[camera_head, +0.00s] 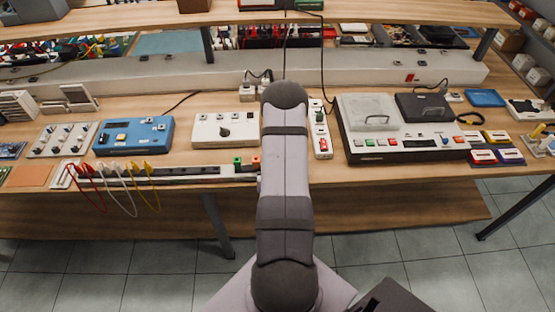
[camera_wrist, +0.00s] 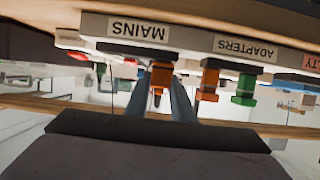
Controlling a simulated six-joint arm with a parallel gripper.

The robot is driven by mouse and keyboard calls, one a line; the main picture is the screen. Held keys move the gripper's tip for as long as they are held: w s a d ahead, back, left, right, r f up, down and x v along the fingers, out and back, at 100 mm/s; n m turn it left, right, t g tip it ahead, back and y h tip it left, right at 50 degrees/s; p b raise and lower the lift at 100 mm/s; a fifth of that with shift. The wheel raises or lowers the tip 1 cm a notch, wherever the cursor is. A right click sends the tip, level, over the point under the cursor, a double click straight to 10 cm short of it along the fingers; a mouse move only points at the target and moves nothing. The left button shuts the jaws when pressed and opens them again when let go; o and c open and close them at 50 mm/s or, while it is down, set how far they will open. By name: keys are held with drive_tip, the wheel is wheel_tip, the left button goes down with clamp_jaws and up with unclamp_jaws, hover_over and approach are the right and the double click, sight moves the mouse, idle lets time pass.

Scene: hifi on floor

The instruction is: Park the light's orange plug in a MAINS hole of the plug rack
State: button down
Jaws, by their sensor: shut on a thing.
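The orange plug (camera_wrist: 161,76) is between the two bluish fingers of my gripper (camera_wrist: 160,100) in the wrist view, which looks upside down. My gripper is shut on it. The plug overlaps the right end of the dark strip below the MAINS label (camera_wrist: 138,30) of the plug rack (camera_wrist: 190,42). I cannot tell whether its tip is inside a hole. In the head view the rack (camera_head: 190,171) lies along the front bench edge, and my arm hides my gripper and the held plug.
Beside it, under the ADAPTERS label, stand another orange plug (camera_wrist: 208,82) and a green plug (camera_wrist: 245,88). Red, white and yellow leads (camera_head: 121,182) hang at the rack's left. A white power strip (camera_head: 320,130) and a large console (camera_head: 400,130) are right of my arm.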

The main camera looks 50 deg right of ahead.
drive_tip(key=c, duration=1.4)
unclamp_jaws()
drive_tip(key=shift+c, duration=0.2)
drive_tip(key=shift+r, duration=0.15)
drive_tip(key=shift+r+b, duration=0.55)
drive_tip(key=shift+r, duration=3.05)
drive_tip(key=shift+r+p, duration=0.75)
drive_tip(key=shift+r, duration=0.55)
drive_tip(key=shift+r, duration=0.1)
drive_tip(key=shift+r+p, duration=2.4)
drive_tip(key=shift+p, duration=0.15)
